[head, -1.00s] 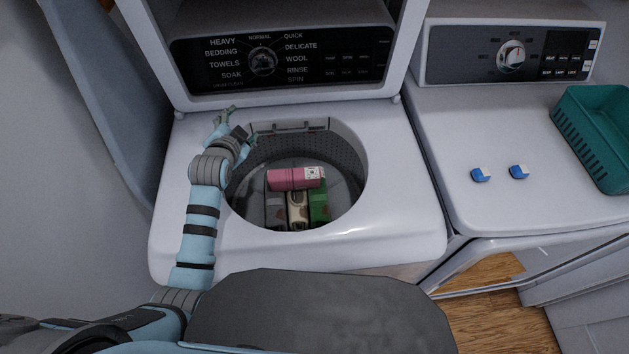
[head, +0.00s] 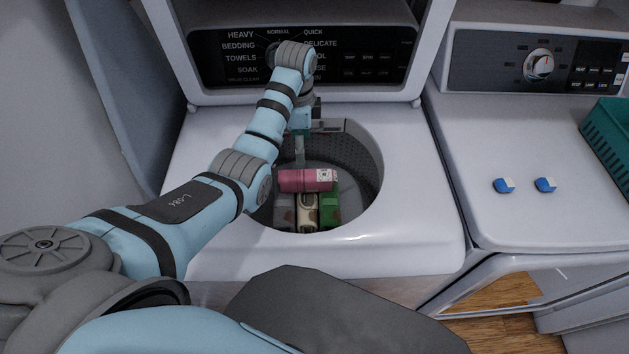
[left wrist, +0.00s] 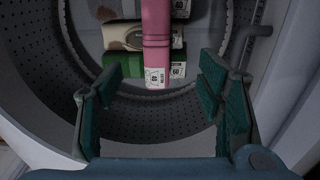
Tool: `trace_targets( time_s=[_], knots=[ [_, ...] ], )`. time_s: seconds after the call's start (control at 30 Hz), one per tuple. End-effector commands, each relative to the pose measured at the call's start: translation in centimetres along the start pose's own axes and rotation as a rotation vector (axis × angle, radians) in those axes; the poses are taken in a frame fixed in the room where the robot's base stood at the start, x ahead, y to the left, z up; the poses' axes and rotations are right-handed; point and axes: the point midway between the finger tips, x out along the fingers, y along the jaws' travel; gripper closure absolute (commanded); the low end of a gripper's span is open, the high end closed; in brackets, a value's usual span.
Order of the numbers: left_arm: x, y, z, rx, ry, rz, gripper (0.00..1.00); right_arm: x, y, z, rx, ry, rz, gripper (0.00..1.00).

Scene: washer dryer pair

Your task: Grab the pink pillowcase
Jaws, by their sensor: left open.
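The pink pillowcase (head: 306,180) is a folded or rolled bundle with a white tag. It lies across the other laundry inside the washer drum (head: 357,184). It also shows in the left wrist view (left wrist: 156,35), at the top centre, beyond the fingertips. My left gripper (head: 299,150) points down into the back of the drum opening, behind the pillowcase and apart from it. In the left wrist view its two fingers (left wrist: 162,90) are spread wide with nothing between them. My right gripper is in neither view.
Two blue-and-white pieces (head: 503,185) and a teal basket (head: 608,135) sit on the dryer at right.

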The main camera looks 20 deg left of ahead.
Motion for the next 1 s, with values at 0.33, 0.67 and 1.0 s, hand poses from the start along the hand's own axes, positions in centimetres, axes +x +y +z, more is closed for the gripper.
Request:
trace_targets(
  time_s=[0.33, 0.67, 1.0],
  knots=[
    [7.9, 0.1, -0.3, 0.0, 0.0, -0.001, 0.39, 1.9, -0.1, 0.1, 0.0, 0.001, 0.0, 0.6],
    [13.1, 0.7, -1.2, -0.001, 0.001, -0.001, 0.39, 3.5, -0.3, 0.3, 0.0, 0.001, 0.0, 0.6],
    [13.0, 0.6, -1.2, -0.001, 0.001, -0.003, 0.62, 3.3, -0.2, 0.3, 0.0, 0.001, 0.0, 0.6]
  ],
)
